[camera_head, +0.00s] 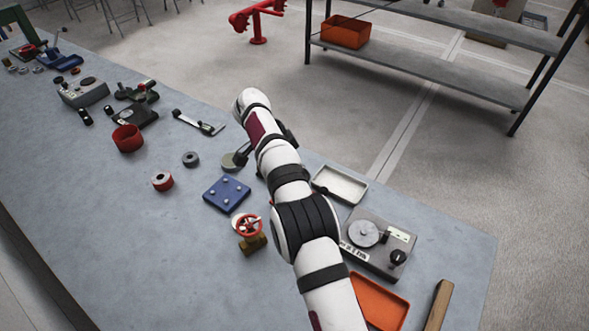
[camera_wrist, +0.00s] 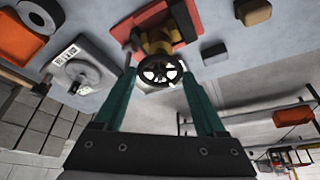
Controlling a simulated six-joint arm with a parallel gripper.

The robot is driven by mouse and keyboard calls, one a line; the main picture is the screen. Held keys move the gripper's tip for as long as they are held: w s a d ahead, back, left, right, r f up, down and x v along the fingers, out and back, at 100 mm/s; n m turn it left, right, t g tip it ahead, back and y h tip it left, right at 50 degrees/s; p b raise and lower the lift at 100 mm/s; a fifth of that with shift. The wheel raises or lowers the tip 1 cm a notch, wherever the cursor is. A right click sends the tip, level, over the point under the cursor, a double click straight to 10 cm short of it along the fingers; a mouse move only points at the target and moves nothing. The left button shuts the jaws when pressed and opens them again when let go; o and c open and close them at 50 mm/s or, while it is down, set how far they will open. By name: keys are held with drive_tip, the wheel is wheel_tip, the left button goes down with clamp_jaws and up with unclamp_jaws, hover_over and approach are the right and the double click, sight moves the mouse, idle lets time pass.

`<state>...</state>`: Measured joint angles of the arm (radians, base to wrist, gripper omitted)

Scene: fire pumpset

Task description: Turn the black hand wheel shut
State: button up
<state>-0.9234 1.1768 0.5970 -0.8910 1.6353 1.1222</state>
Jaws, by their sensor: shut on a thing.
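The black hand wheel (camera_wrist: 160,70) is a spoked round wheel at the upper middle of the wrist view. It sits on a brass-coloured valve body (camera_wrist: 157,42) above a red base (camera_wrist: 172,22). My gripper (camera_wrist: 159,75) has two green fingers, one on each side of the wheel, and is shut on it. The exact contact at the rim is hard to make out. In the head view my arm covers the black wheel and my fingers. A separate valve with a red hand wheel (camera_head: 247,226) stands on the bench left of my arm.
A grey box with a round disc (camera_head: 378,240) stands right of my arm; it also shows in the wrist view (camera_wrist: 82,70). A white tray (camera_head: 340,185), orange tray (camera_head: 378,302) and blue plate (camera_head: 227,194) lie nearby. The bench front left is clear.

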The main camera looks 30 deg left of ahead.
drive_tip(key=o, duration=1.3)
drive_tip(key=v, duration=0.7)
drive_tip(key=shift+s+r, duration=0.15)
drive_tip(key=shift+r, duration=0.05)
